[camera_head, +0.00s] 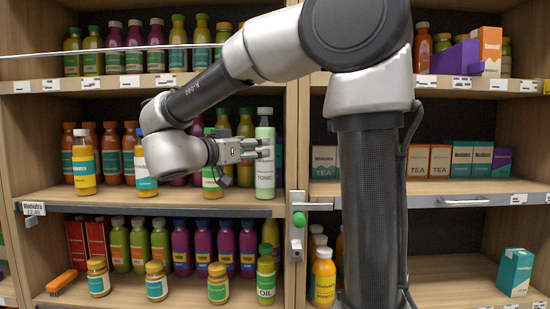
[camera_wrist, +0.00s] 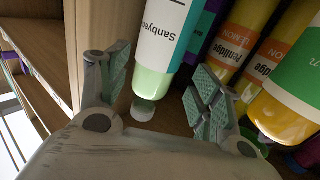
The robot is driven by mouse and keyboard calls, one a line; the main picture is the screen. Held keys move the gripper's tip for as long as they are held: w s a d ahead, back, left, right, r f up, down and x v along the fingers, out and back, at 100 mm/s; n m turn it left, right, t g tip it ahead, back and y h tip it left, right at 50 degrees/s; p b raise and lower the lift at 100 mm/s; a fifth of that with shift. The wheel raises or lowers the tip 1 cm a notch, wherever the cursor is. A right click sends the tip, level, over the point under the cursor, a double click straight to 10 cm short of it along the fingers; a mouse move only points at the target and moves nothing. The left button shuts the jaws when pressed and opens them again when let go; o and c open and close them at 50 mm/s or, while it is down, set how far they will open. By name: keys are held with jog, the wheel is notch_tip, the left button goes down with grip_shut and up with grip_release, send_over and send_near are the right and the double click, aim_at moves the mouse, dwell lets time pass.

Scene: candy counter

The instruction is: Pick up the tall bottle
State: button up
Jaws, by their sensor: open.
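The tall bottle (camera_head: 265,174) is pale green with a white label and a light cap. It stands upright on the middle shelf of the left bay, near the shelf's right end. My gripper (camera_head: 258,149) is open at the bottle's upper part, coming from the left. In the wrist view the tall bottle (camera_wrist: 166,34) appears upside down, cap toward me, between the two spread fingers of my gripper (camera_wrist: 160,72). Gaps show beside the bottle, and I see no clear contact. In the head view the fingers partly cover its upper body.
Yellow bottles (camera_wrist: 242,42) with orange labels stand close beside it. An orange-yellow bottle with a green label (camera_wrist: 290,105) is near my right finger in the wrist view. The wooden upright (camera_head: 297,120) is just right of the tall bottle. The shelf edge (camera_head: 180,208) runs below.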

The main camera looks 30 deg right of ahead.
jog(key=x, duration=0.6)
jog(key=shift+d, duration=0.15)
jog(key=shift+s+r, duration=0.1)
jog(key=c, duration=1.3)
grip_shut()
jog(key=shift+r, duration=0.2)
